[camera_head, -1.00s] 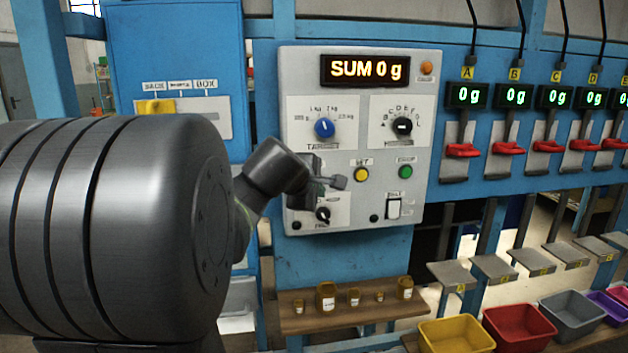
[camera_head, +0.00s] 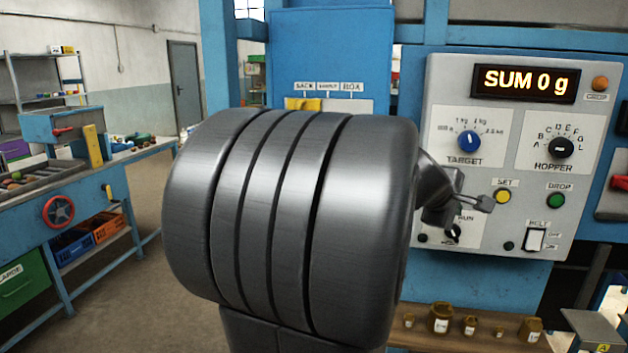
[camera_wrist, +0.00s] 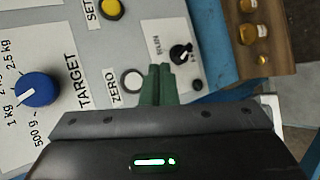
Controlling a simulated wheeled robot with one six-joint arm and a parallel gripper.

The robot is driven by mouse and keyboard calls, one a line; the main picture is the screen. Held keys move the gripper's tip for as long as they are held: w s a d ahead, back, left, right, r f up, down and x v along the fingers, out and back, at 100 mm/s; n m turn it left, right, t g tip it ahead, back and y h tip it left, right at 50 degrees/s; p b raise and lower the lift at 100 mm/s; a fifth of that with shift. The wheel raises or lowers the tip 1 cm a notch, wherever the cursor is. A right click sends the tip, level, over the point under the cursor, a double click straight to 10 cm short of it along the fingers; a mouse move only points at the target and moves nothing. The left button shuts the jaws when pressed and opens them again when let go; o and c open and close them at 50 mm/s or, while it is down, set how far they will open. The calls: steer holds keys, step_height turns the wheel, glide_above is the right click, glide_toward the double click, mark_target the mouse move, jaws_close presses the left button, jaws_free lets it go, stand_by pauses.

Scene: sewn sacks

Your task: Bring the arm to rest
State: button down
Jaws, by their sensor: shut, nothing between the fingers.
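My arm fills the middle of the head view, and its large grey link hides part of the blue cabinet. My gripper (camera_head: 486,204) reaches out to the right of that link, in front of the grey control panel (camera_head: 520,102). In the wrist view its two green fingers (camera_wrist: 159,84) are together with nothing between them. They point at the panel between the white ZERO button (camera_wrist: 133,80) and the black RUN knob (camera_wrist: 181,52). I cannot tell whether the fingertips touch the panel. The display (camera_head: 526,80) reads SUM 0 g.
The blue TARGET knob (camera_head: 469,141), black HOPPER knob (camera_head: 561,148), yellow SET button (camera_head: 503,196) and green DROP button (camera_head: 556,200) surround the gripper. A wooden shelf (camera_head: 465,342) with several small jars is below. A blue workbench (camera_head: 135,180) stands at left, with open floor before it.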

steer(key=s, duration=0.2)
steer(key=shift+s+a, duration=0.35)
steer(key=shift+s, duration=0.05)
steer(key=shift+w, duration=0.15)
